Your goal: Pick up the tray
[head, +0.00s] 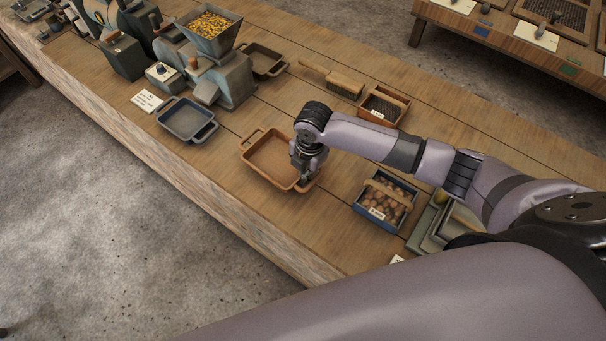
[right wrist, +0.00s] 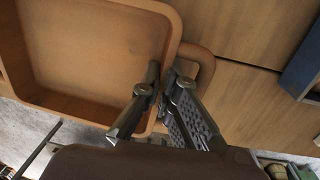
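The tray (head: 265,155) is a shallow orange-brown rectangular pan with a loop handle at each end, near the front edge of the workbench. It looks level and empty. My right gripper (head: 304,181) is at its right end. In the right wrist view, the tray (right wrist: 85,50) fills the left, with its handle (right wrist: 208,65) at the middle. My right gripper's fingertips (right wrist: 162,75) are close together on either side of the tray's end rim, one inside and one on the handle side. The fingers hide part of the rim. My left gripper is not in view.
A blue-grey tray (head: 187,123) lies to the left, with a grey mill with a yellow-filled hopper (head: 208,22) behind it. A blue crate of round brown items (head: 378,218) stands to the right. A small wooden box (head: 383,103) is behind my right forearm.

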